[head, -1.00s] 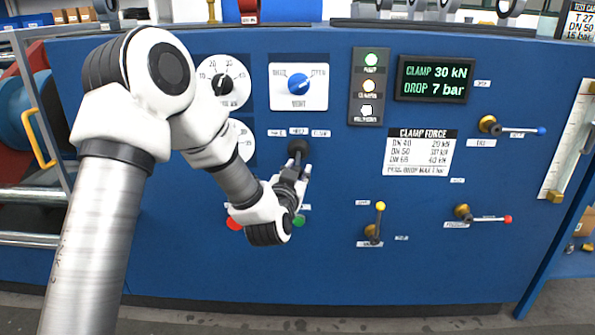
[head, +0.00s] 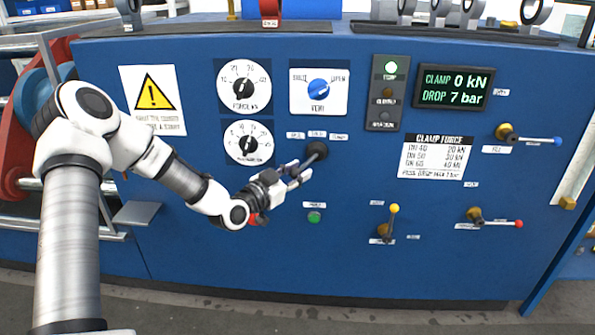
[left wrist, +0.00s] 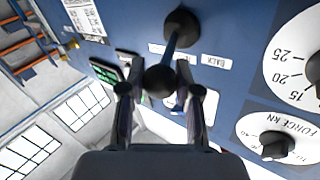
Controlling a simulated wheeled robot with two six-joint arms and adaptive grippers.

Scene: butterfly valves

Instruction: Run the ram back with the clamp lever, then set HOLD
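The clamp lever stands on the blue panel below the vent knob (head: 319,88). Its black boot (head: 317,151) shows in the head view. The lever leans left and down, and in the wrist view its dark ball (left wrist: 160,80) lies between my fingers. My left gripper (head: 294,176) is closed around the ball; the exact contact is hard to see. A BACK label (left wrist: 215,61) is right of the lever in the wrist view. The display (head: 453,87) reads CLAMP 0 kN, DROP 7 bar. The ram is not clearly seen. My right gripper is out of view.
A green button (head: 314,217) sits under the lever. Two dials are left.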

